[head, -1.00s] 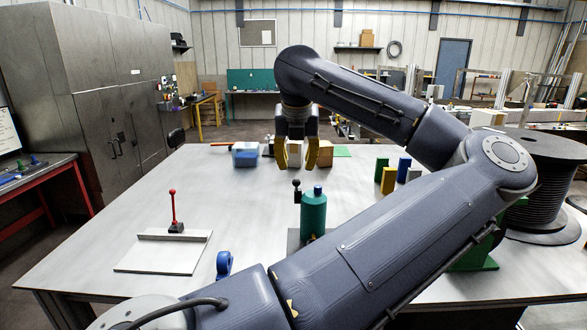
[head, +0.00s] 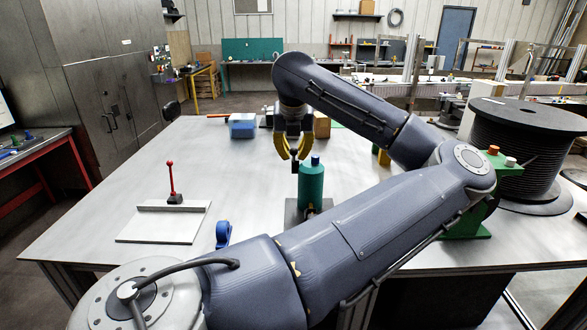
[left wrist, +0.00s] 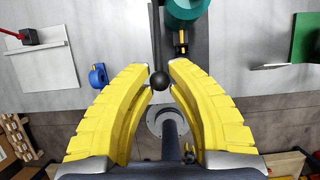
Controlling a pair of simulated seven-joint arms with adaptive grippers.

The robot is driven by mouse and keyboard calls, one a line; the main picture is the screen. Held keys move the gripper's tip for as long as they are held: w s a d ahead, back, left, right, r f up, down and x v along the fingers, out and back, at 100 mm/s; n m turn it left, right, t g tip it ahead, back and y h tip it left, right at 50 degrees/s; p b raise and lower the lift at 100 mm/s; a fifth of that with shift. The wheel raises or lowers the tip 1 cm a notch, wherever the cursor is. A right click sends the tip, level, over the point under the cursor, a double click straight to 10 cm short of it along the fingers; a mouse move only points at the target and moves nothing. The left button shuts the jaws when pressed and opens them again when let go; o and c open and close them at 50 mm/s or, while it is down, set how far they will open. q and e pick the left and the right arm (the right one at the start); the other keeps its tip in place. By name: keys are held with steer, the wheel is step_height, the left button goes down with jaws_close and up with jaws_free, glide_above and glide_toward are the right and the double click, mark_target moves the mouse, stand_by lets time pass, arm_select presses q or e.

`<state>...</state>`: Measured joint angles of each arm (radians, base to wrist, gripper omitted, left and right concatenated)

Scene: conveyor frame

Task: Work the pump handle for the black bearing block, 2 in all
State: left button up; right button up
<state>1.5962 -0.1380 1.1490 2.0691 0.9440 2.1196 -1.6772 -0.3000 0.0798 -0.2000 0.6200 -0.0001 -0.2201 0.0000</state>
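The pump is a green cylinder (head: 311,186) with a blue cap, upright on a grey base plate. Its black handle (head: 295,167) shows just below my left fingertips, beside the cylinder. In the left wrist view the handle's black ball knob (left wrist: 158,80) lies between the yellow fingertips, with the green cylinder (left wrist: 185,8) beyond. My left gripper (head: 293,157) is open above the handle, its tips apart on either side of the knob. I cannot pick out a black bearing block. My right gripper is not in view.
A white plate (head: 160,226) with a red-knobbed lever (head: 172,180) lies at left. A blue clamp-like part (head: 223,234) stands near the front. A blue box (head: 242,126) is at the back. A black spool (head: 525,140) and green stand (head: 468,225) are at right.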

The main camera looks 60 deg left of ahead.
arm_select(q)
jaws_close()
step_height(320, 180, down, 6)
steer(key=s+d, duration=0.1)
steer(key=d, duration=0.1)
steer(key=shift+s, duration=0.3)
steer(key=shift+d, duration=0.15)
steer(key=shift+f, duration=0.1)
steer(key=f, duration=0.3)
steer(key=shift+s+d+f, duration=0.15)
steer(key=shift+s+d, duration=0.05)
stand_by(0.3)
